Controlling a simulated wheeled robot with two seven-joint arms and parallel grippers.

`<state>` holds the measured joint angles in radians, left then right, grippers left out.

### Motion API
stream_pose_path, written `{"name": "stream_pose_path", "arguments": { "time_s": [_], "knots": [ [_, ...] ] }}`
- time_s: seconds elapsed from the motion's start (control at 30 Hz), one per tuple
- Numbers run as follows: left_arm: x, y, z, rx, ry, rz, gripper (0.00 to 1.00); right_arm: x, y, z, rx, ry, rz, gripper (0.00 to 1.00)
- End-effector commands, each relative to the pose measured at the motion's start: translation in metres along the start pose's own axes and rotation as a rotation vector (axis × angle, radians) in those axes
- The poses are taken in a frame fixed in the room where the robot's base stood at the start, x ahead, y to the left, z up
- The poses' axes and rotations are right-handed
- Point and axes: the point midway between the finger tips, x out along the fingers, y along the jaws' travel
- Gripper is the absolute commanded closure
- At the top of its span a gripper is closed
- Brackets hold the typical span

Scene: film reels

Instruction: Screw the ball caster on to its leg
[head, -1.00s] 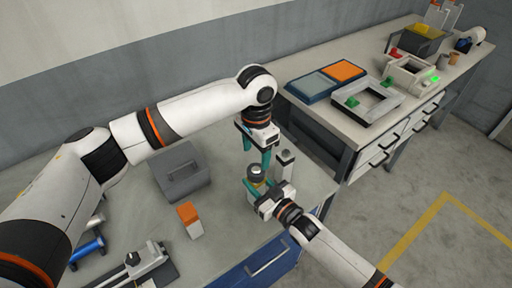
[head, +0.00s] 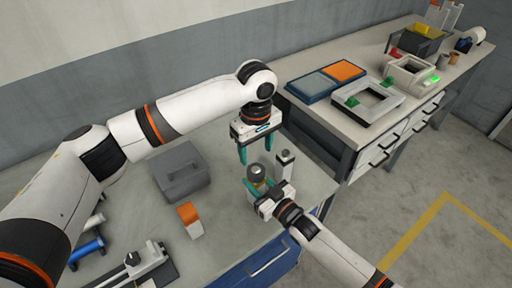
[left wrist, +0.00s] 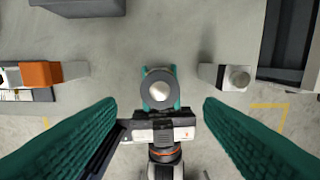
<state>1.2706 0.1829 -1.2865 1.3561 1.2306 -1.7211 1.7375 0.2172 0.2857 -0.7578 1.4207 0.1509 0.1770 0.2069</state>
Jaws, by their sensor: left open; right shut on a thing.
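The ball caster (head: 257,170) is a dark grey ring with a shiny silver ball facing up. It shows from above in the left wrist view (left wrist: 159,90). It stands upright on top of a yellowish part, seemingly its leg (head: 259,184), which is mostly hidden by the fingers. My right gripper (head: 259,188) is shut on this leg beneath the caster, its teal fingers on either side (left wrist: 160,100). My left gripper (head: 256,157) is open and empty above the caster, fingers pointing down and spread wide. It touches nothing.
A pale post with a round metal top (head: 286,162) stands close to the right of the caster. A grey box (head: 181,176), an orange-topped white block (head: 190,220) and a clamp-like fixture (head: 135,265) are on the table. A second bench (head: 340,128) with trays is at the right.

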Motion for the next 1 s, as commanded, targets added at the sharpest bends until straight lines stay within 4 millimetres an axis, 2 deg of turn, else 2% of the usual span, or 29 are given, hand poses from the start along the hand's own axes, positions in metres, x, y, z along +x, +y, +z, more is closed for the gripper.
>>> {"name": "stream_pose_path", "arguments": {
  "time_s": [0.27, 0.7, 0.83, 1.0],
  "knots": [
    [0.004, 0.0, 0.0, 0.003, 0.0, 0.0, 0.38, 0.0, 0.0, 0.0, 0.0, 0.001, 0.0, 1.0],
    [0.065, 0.0, 0.0, 0.004, 0.001, 0.003, 0.38, 0.0, 0.0, 0.0, 0.0, 0.001, 0.0, 1.0],
    [0.076, 0.0, 0.0, 0.004, 0.001, 0.001, 0.38, 0.0, 0.0, 0.0, 0.0, 0.001, 0.0, 1.0],
    [0.081, 0.0, 0.0, 0.004, 0.0, 0.0, 0.38, 0.0, 0.0, 0.0, 0.0, 0.001, 0.0, 1.0]
  ]
}}
